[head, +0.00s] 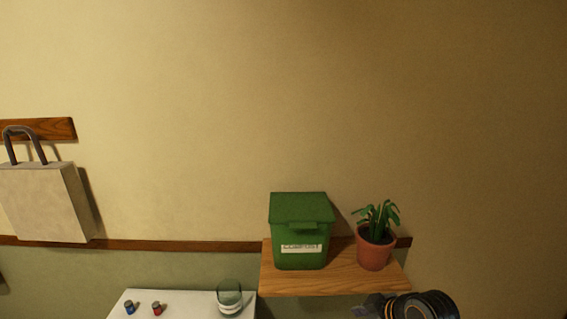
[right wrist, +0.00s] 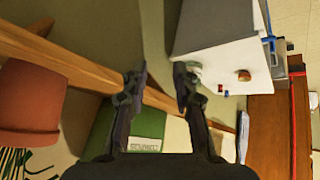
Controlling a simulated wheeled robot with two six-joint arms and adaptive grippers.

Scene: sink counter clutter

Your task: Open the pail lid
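The green compost pail (head: 300,255) stands upright on the wooden shelf, with a white label on its front. Its green lid (head: 301,207) is down, with a lip at the front. In the right wrist view, part of the pail (right wrist: 106,123) shows sideways behind my right gripper (right wrist: 159,74). That gripper's two fingers are apart with nothing between them, and it is clear of the pail. In the head view, my right arm shows at the lower right, below the shelf. My left gripper is not in view.
A potted plant (head: 375,251) stands right of the pail on the wooden shelf (head: 330,282). A white surface (head: 185,305) at lower left holds a glass (head: 229,298), a blue item (head: 130,307) and a red item (head: 157,308). A pale bag (head: 45,202) hangs at left.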

